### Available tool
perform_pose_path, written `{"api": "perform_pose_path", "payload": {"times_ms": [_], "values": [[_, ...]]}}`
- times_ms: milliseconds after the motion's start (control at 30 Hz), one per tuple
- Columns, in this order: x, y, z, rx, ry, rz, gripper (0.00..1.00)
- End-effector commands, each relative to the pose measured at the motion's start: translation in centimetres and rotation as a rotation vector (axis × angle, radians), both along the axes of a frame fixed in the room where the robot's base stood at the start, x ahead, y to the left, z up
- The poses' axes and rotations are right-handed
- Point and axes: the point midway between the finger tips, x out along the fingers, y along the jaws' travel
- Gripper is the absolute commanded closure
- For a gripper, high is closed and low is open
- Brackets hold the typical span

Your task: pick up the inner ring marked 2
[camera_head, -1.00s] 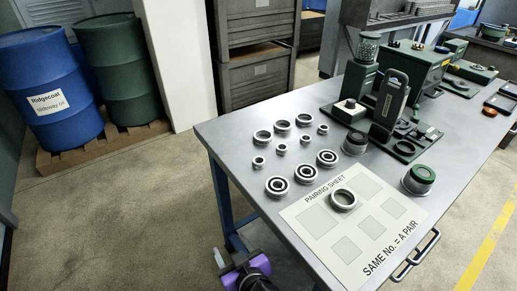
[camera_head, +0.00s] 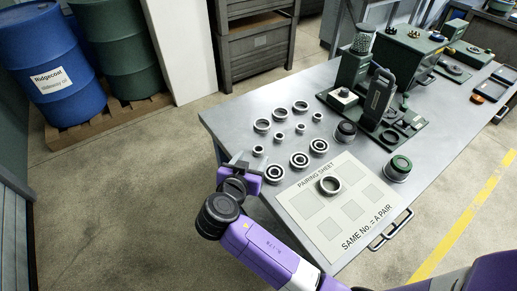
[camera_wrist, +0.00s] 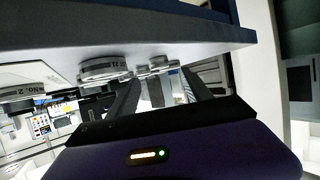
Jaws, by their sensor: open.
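Several small metal inner rings (camera_head: 280,139) stand in a diagonal row on the grey table (camera_head: 235,118). Their numbers are too small to read in the head view, so I cannot tell which is marked 2. A larger ring (camera_head: 329,185) lies on the pairing sheet (camera_head: 345,222). In the wrist view a ring at the left (camera_wrist: 24,92) reads "No. 2". My gripper (camera_head: 241,163) is open and empty, just off the table's left edge, beside the nearest small ring (camera_head: 259,151). In the wrist view small rings (camera_wrist: 160,65) show beyond my open fingers.
Three larger rings (camera_head: 281,115) stand behind the small ones, and three bearing-like rings (camera_head: 299,160) in front. A green press (camera_head: 378,98) and two dark round pieces (camera_head: 398,167) stand to the right. Blue and green drums (camera_head: 60,85) stand on the floor at the left.

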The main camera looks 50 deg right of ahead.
Motion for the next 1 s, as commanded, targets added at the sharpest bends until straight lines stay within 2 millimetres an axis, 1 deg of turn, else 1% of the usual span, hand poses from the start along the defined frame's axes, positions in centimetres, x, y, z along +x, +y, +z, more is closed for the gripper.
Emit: {"api": "perform_pose_path", "payload": {"times_ms": [33, 167, 300, 433, 567, 767, 867, 1000], "values": [[0.1, -0.6, -0.1, 0.0, 0.003, -0.003, 0.42], [0.6, -1.6, -0.6, -0.001, 0.004, -0.002, 0.42], [1.3, -3.4, -1.3, 0.001, 0.004, -0.002, 0.42], [1.9, -4.7, -2.0, 0.001, 0.003, 0.0, 0.42], [2.2, -5.3, -2.4, 0.001, 0.003, 0.002, 0.42], [2.2, -5.3, -2.4, 0.001, 0.003, 0.003, 0.42], [2.2, -5.3, -2.4, 0.001, 0.003, 0.003, 0.6], [2.2, -5.3, -2.4, 0.001, 0.003, 0.003, 0.87]]}}
